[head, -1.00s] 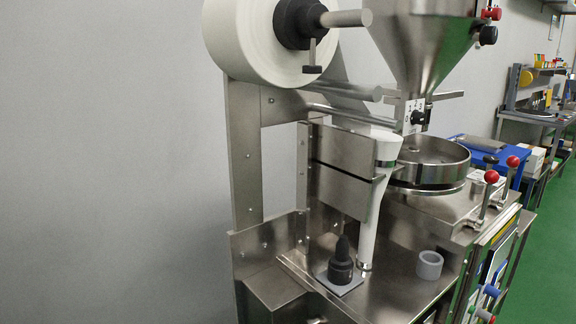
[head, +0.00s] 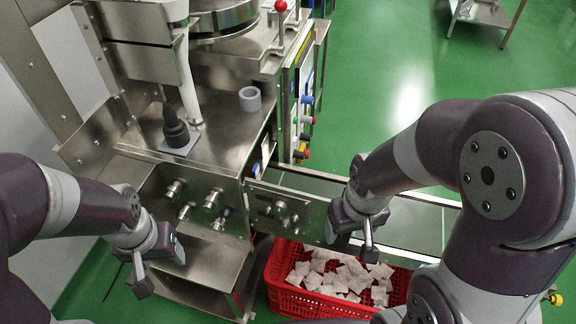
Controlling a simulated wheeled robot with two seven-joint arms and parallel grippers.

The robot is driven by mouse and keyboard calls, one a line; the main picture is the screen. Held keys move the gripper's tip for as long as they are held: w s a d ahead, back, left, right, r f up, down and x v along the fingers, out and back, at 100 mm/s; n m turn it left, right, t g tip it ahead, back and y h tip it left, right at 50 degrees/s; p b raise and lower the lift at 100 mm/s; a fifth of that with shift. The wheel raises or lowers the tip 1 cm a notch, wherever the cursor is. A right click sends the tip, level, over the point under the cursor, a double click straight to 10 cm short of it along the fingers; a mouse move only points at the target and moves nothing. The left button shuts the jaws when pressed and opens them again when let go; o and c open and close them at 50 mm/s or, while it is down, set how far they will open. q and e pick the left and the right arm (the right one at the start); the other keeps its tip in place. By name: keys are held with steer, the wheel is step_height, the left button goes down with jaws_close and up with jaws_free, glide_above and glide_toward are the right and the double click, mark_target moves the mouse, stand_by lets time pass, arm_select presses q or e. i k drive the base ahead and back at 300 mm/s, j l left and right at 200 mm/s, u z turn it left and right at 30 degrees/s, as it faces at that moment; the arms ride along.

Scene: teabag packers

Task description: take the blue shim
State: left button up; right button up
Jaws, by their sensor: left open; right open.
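I cannot make out a blue shim for certain in the head view. A small blue-and-white piece (head: 256,169) shows at the machine table's front right corner, too small to identify. My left gripper (head: 160,267) is open and empty in front of the machine's lower front panel, at the left. My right gripper (head: 350,239) is open and empty above the back of the red crate, right of the machine.
A dark nozzle on a grey plate (head: 177,144) and a grey ring (head: 250,99) stand on the steel table. The red crate (head: 283,299) holds several white teabags on the floor. A conveyor (head: 415,222) runs behind it. Coloured knobs line the cabinet side (head: 296,130).

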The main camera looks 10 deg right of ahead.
mark_target(247, 172)
steer(key=l+z, duration=0.35)
steer(key=i+l+z, duration=0.15)
steer(key=z, duration=0.2)
steer(key=i+l+z, duration=0.15)
steer(key=z, duration=0.25)
steer(key=k, duration=0.15)
